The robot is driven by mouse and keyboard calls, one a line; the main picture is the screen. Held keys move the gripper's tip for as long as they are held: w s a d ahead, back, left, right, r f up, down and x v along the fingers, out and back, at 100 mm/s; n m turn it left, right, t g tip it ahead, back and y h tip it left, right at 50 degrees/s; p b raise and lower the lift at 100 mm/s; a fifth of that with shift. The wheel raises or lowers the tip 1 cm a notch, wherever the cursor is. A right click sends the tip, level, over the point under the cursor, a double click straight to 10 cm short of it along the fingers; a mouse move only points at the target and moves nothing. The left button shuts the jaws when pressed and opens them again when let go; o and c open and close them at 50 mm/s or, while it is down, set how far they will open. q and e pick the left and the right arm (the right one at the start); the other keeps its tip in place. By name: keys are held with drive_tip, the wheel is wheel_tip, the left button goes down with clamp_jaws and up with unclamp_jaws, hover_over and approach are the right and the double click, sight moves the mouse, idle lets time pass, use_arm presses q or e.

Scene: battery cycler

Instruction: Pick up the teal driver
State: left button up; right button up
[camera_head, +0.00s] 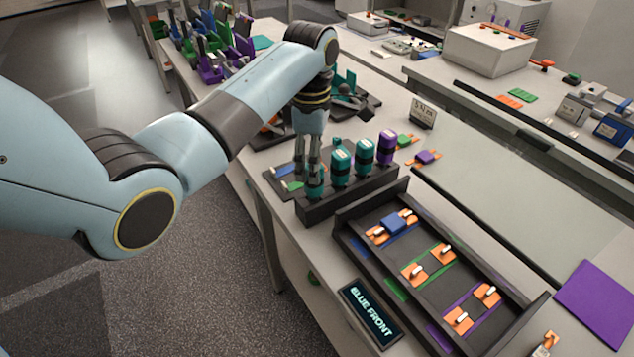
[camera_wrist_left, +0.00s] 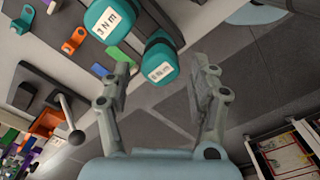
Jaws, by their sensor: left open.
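Three teal drivers and one purple driver (camera_head: 386,147) stand upright in a row in a dark rack (camera_head: 347,199). The nearest-left teal driver (camera_head: 315,186) is partly hidden by my left gripper (camera_head: 307,172). The other teal drivers (camera_head: 340,161) (camera_head: 364,155) stand to its right. My left gripper is open, its fingers pointing down over the left end of the rack. In the left wrist view, a teal driver cap (camera_wrist_left: 159,63) lies between the open fingers (camera_wrist_left: 160,85), with no grip on it. Another teal cap marked "3 N m" (camera_wrist_left: 110,19) is up and left. My right gripper is not in view.
A dark tray (camera_head: 405,245) with orange clips and a blue block lies right of the rack, beside a "BLUE FRONT" sign (camera_head: 371,312). A small card (camera_head: 422,114) stands behind. A purple mat (camera_head: 598,305) lies far right. Colourful bins (camera_head: 215,50) stand at the back left.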

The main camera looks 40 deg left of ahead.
sight(314, 190)
use_arm(q)
drive_tip(key=shift+d+f+p, duration=0.2)
drive_tip(key=shift+f+p, duration=0.4)
drive_tip(key=shift+f, duration=2.15)
clamp_jaws()
